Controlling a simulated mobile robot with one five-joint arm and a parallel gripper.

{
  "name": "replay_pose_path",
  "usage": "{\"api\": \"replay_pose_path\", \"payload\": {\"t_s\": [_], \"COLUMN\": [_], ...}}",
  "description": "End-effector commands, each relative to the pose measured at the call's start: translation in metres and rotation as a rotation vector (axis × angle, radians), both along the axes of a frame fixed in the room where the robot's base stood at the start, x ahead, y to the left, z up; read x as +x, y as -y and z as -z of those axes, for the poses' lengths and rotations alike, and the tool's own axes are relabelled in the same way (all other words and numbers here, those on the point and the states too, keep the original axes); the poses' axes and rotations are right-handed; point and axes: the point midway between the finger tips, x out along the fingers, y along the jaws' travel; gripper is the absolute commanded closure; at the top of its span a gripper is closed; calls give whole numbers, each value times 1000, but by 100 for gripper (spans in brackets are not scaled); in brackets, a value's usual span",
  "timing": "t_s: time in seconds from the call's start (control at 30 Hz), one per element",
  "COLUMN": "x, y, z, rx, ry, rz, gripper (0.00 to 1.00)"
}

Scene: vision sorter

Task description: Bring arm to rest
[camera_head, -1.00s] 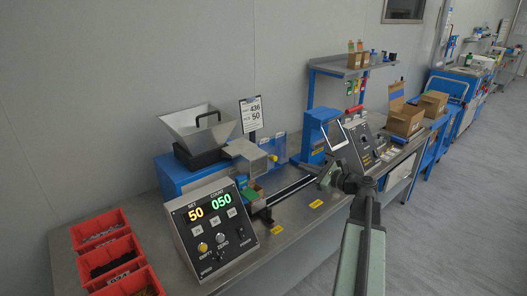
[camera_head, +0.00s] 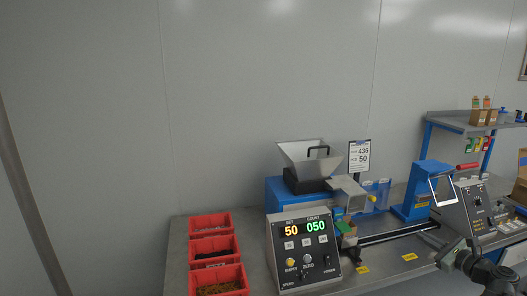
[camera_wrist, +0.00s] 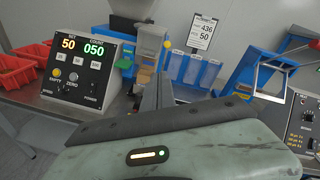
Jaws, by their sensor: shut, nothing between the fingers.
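My gripper (camera_head: 446,254) is at the lower right in the head view, in front of the bench, with part of my arm cut off by the frame edge. In the wrist view my gripper (camera_wrist: 157,92) is shut with nothing held, its fingers pointing toward the bench. The control box (camera_head: 303,252) shows SET 50 and COUNT 050. It also shows at the left of the wrist view (camera_wrist: 88,68). The fingers appear apart from the bench equipment.
A grey hopper (camera_head: 311,163) sits on a blue machine on the bench. Several red bins (camera_head: 211,250) stand at the left. A sign (camera_head: 359,157) reads 436 and 50. A blue press-like stand (camera_head: 424,190) and a second console (camera_head: 472,207) stand at the right.

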Motion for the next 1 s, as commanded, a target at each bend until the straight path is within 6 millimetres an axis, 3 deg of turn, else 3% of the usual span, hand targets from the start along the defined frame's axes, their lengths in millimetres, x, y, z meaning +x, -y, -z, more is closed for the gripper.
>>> {"api": "replay_pose_path", "payload": {"t_s": [0.07, 0.37, 0.57, 0.67, 0.77, 0.87, 0.9, 1.0], "x": [1, 34, 59, 72, 80, 79, 74, 51], "y": [-2, -59, -124, -169, -228, -306, -340, -412], "z": [-1, -6, -10, -7, 1, 19, 29, 60], "rx": [1, 0, -3, -23, -70, -187, -259, -489], "ry": [0, 0, -3, -21, -58, -111, -131, -170], "rz": [-4, -94, -190, -253, -343, -479, -547, -732], "gripper": [100, 100, 100, 100, 100, 100, 100, 100]}}
